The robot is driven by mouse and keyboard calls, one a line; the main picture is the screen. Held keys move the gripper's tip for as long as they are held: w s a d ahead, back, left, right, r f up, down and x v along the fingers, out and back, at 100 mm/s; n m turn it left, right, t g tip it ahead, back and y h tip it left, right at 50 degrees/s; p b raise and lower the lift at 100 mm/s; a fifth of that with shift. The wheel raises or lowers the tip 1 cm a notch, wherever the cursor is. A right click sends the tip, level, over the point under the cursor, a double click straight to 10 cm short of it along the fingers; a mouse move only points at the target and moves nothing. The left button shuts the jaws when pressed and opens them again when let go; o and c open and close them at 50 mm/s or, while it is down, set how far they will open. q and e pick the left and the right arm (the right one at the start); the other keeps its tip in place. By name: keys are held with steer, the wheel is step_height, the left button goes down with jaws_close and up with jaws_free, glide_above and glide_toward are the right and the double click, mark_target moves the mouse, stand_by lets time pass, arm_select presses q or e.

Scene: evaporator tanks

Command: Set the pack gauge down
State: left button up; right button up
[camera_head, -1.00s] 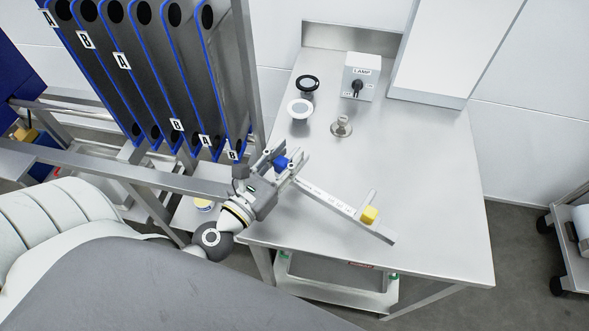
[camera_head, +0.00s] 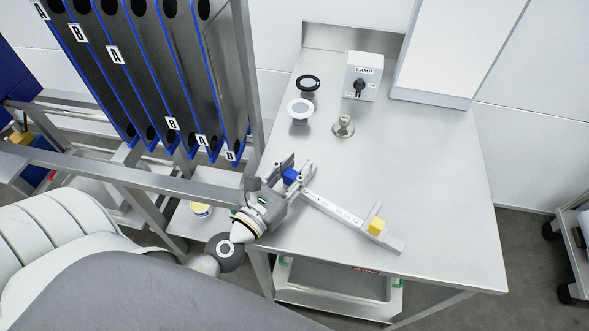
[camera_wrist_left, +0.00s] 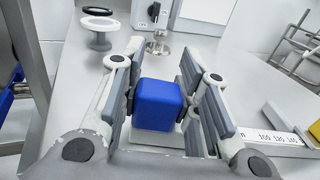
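The pack gauge (camera_head: 338,208) is a long pale ruler with a blue block (camera_head: 291,176) at one end and a yellow block (camera_head: 377,226) near the other. It lies slantwise on the steel table near its front left edge. My left gripper (camera_head: 293,170) is open at the blue end. In the left wrist view the blue block (camera_wrist_left: 158,104) stands between the spread finger pads (camera_wrist_left: 160,85), with narrow gaps beside it. Part of the ruler's scale (camera_wrist_left: 270,138) shows beyond the right finger. The gauge's underside is hidden. My right gripper is not in view.
A lamp switch box (camera_head: 362,78), a black-rimmed disc (camera_head: 308,84), a white disc (camera_head: 299,110) and a metal knob (camera_head: 343,126) stand towards the table's back. Tall blue-edged plates (camera_head: 150,75) in a steel frame stand left. The table's right side (camera_head: 445,190) is clear.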

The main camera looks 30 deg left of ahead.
arm_select(q)
steer(key=o, duration=0.4)
steer(key=shift+o, duration=0.2)
steer(key=shift+s+f, duration=0.15)
steer(key=shift+s, duration=0.3)
steer(key=s+b, duration=0.2)
steer(key=s, duration=0.1)
steer(key=s+b, duration=0.2)
steer(key=s, duration=0.1)
steer(key=s+a+b, duration=0.1)
steer(key=s+b, duration=0.1)
steer(key=s, duration=0.1)
steer(key=shift+s+a+b, duration=0.1)
steer(key=shift+s+b, duration=0.2)
steer(key=shift+s+a+r, duration=0.1)
steer(key=shift+s+r, duration=0.15)
steer(key=shift+s, duration=0.5)
